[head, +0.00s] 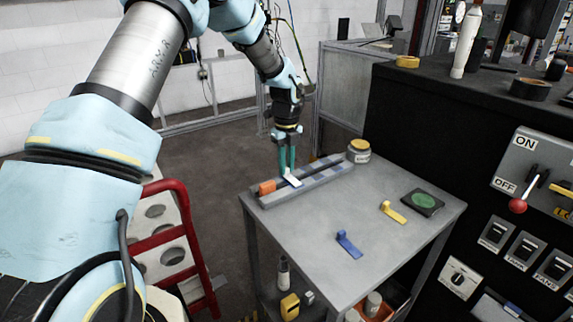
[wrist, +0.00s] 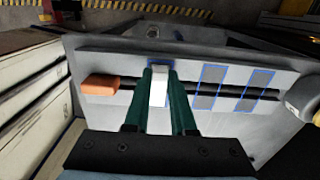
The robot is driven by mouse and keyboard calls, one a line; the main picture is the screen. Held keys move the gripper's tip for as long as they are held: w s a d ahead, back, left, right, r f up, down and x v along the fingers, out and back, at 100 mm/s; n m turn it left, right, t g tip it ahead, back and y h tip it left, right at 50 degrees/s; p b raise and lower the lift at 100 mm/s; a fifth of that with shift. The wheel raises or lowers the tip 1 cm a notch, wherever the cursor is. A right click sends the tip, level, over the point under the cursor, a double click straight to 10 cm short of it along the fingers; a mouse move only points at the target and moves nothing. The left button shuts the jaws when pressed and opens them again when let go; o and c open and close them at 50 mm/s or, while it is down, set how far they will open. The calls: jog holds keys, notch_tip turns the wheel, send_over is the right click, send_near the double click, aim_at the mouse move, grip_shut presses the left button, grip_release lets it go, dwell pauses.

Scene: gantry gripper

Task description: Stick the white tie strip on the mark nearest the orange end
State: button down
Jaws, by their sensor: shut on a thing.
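The white tie strip (head: 292,180) is between the fingers of my gripper (head: 287,168), which is shut on it. In the wrist view the strip (wrist: 159,88) stands between the green fingertips, across the dark slot of the grey rail. A little blue edging shows beside it, so it covers most of the mark nearest the orange end (wrist: 100,84). Two blue-outlined grey marks (wrist: 208,87) and (wrist: 257,90) lie uncovered farther right. The orange end also shows in the head view (head: 267,187). Whether the strip touches the rail is hard to tell.
The rail runs along the back of the grey table (head: 310,225). A blue strip (head: 348,244), a yellow strip (head: 393,212) and a green-topped black pad (head: 423,202) lie in front. A round tub (head: 359,152) stands at the rail's right end. A dark control cabinet stands right.

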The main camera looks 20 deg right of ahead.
jog(key=shift+f, duration=0.2)
dwell(0.5)
dwell(0.3)
jog(key=shift+c, duration=1)
grip_release()
jog(key=shift+r, duration=0.15)
jog(key=shift+r+p, duration=2.7)
jog(key=shift+r, duration=0.75)
